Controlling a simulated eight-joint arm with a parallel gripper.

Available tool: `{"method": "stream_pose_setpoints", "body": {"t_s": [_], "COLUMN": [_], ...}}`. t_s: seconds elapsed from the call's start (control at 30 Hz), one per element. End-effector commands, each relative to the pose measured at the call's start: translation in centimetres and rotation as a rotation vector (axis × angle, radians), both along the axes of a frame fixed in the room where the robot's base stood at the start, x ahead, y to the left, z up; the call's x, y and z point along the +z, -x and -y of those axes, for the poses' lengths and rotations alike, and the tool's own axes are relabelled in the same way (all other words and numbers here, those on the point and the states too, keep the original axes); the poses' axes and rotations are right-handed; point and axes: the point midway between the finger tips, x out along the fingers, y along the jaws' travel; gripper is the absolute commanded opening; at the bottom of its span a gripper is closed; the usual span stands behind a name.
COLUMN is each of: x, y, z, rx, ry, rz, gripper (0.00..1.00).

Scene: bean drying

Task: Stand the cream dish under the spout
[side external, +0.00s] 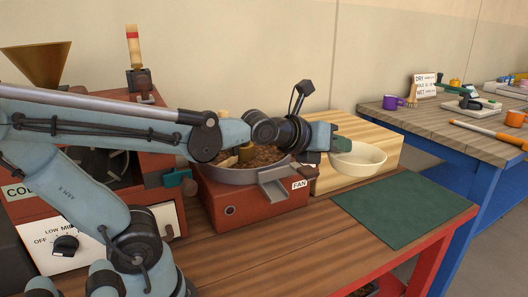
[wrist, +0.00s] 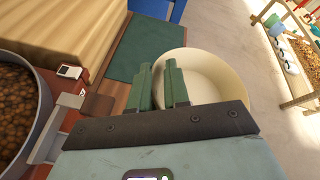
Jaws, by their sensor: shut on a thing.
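The cream dish (side external: 358,160) is a shallow round bowl, held up in the air roughly level, in front of the wooden block. My gripper (side external: 338,145) is shut on its rim at the left side. In the wrist view the green fingers (wrist: 160,85) pinch the left edge of the dish (wrist: 215,75), which looks empty. The grey metal spout (side external: 276,188) sticks out from the front of the red fan unit, left of the dish. It also shows at the left of the wrist view (wrist: 68,118). Bare wooden bench lies below the spout.
The round pan of brown beans (side external: 265,158) sits on the red fan unit (side external: 240,205). A pale wooden block (side external: 378,130) stands behind the dish. A green mat (side external: 405,212) lies clear at the bench's right. A second table (side external: 430,110) with cups and tools stands beyond.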

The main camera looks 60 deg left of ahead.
Motion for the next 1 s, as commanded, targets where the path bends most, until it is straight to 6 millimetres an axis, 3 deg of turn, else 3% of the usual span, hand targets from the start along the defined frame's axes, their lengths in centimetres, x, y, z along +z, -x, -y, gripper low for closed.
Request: {"method": "stream_pose_setpoints", "body": {"t_s": [0.23,0.63,0.77,1.0], "x": [-1.7,-6.0,-5.5,-2.2], "y": [2.7,6.2,5.8,1.7], "z": [1.8,2.0,1.5,-0.9], "rx": [-0.061,-0.069,-0.052,0.032], "ry": [-0.002,-0.002,-0.003,0.000], "rz": [0.013,0.015,0.011,-0.004], "gripper": [0.00,0.00,0.00,0.00]}}
